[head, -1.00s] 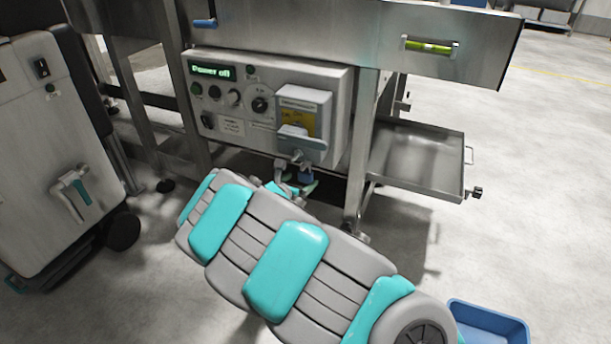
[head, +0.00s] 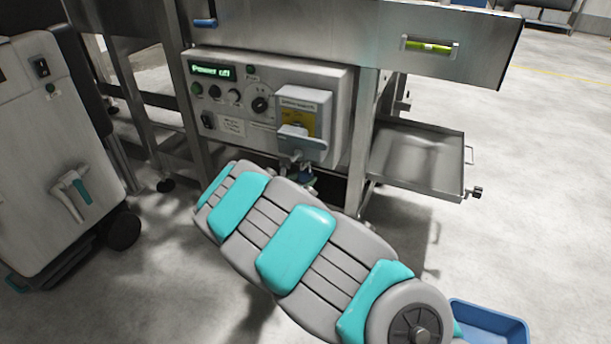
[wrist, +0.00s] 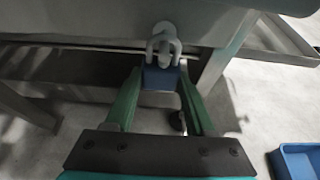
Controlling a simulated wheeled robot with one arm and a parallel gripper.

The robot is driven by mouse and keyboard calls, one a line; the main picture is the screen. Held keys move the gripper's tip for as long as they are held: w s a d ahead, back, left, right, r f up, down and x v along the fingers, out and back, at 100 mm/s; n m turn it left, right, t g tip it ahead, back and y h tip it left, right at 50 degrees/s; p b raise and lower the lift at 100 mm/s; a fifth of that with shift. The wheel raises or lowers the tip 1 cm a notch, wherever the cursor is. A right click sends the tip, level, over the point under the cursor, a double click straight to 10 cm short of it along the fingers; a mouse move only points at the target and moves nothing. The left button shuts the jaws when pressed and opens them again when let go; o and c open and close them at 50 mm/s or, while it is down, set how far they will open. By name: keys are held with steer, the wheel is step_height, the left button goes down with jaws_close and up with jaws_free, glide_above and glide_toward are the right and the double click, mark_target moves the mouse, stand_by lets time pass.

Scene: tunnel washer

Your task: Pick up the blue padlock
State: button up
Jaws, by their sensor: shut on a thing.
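The blue padlock (wrist: 161,77) shows in the wrist view, with its grey shackle upright and still passing through a grey hasp or lug under the control box. My gripper (wrist: 160,88) has one green finger on each side of the padlock's blue body and is shut on it. In the head view the padlock (head: 306,177) is a small dark blue patch below the isolator switch, mostly hidden. My arm covers most of the gripper there.
The control box (head: 225,122) with a "Power off" display and an isolator switch (head: 303,140) is above the padlock. A metal tray (head: 418,155) juts out at right. A blue bin (head: 488,322) stands on the floor. A grey wheeled machine (head: 50,150) is at left.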

jaws_close()
steer(key=shift+r, duration=0.1)
steer(key=shift+r, duration=0.55)
steer(key=shift+s+a+r, duration=0.15)
steer(key=shift+s, duration=0.1)
steer(key=s+a, duration=0.3)
steer(key=s, duration=0.5)
steer(key=s+a, duration=0.3)
steer(key=s, duration=0.5)
steer(key=shift+s, duration=0.25)
